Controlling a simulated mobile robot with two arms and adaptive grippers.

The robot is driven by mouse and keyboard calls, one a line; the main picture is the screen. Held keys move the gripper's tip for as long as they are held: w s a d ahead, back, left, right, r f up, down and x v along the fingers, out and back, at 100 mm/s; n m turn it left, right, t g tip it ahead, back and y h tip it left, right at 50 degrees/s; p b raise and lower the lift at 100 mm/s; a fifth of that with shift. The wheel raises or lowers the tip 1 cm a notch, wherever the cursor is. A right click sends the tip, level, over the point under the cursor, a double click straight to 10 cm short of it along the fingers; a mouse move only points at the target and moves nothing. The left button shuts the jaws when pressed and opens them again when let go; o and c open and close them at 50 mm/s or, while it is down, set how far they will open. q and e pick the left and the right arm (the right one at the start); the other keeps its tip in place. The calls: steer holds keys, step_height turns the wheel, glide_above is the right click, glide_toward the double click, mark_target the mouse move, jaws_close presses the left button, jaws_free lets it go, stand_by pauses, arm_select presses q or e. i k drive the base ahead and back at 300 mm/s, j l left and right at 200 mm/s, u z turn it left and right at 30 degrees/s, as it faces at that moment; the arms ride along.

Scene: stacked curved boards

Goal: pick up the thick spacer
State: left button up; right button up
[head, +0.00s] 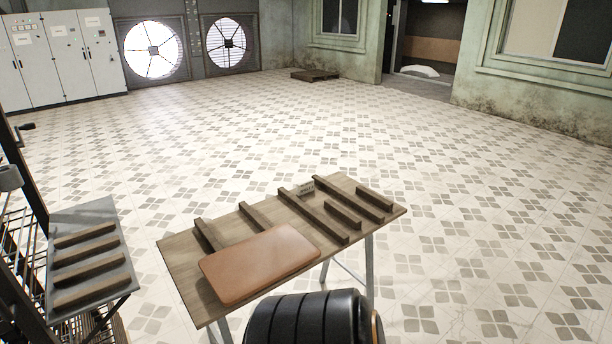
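Several dark wooden bars lie on the wooden table in front of me. They include a bar at the left (207,235), one behind the brown board (255,217), a long bar in the middle (313,216), a short bar (342,214) and one at the right (374,199). I cannot tell which of these is the thick spacer. Neither of my grippers shows in the head view.
A brown rounded board (260,265) lies on the front of the wooden table (180,263). A grey side stand (88,214) at the left holds several more bars (86,252). A black ribbed part at the bottom hides some of the front.

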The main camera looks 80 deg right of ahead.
mark_target(338, 212)
steer(key=z, duration=2.95)
